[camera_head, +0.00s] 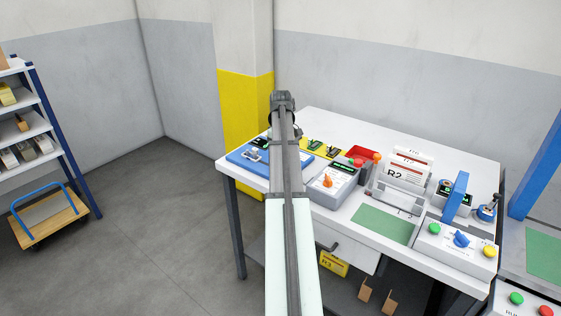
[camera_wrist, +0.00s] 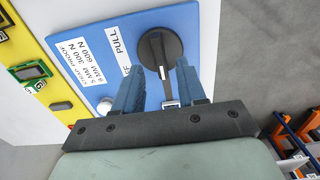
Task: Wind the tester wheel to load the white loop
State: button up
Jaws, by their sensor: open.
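The tester is a blue board (camera_wrist: 205,20) lying on the white table, with printed labels reading PULL and strap-proof loads. It also shows in the head view (camera_head: 236,158), partly behind my arm. Its black round wheel (camera_wrist: 157,42) has a white pointer line. My gripper (camera_wrist: 159,66) is open, its two blue-grey fingers apart over the board at the wheel's near edge. Contact with the wheel cannot be told. A small white piece (camera_wrist: 171,103) shows between the fingers; I cannot tell whether it is the white loop. The gripper is hidden in the head view.
Right along the table (camera_head: 458,148) stand a grey box with an orange knob (camera_head: 328,181), a red bin (camera_head: 361,155) and a button panel (camera_head: 447,243). Floor left of the table is open.

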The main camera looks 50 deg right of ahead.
jog(key=shift+f, duration=1.9)
jog(key=shift+c, duration=0.3)
grip_shut()
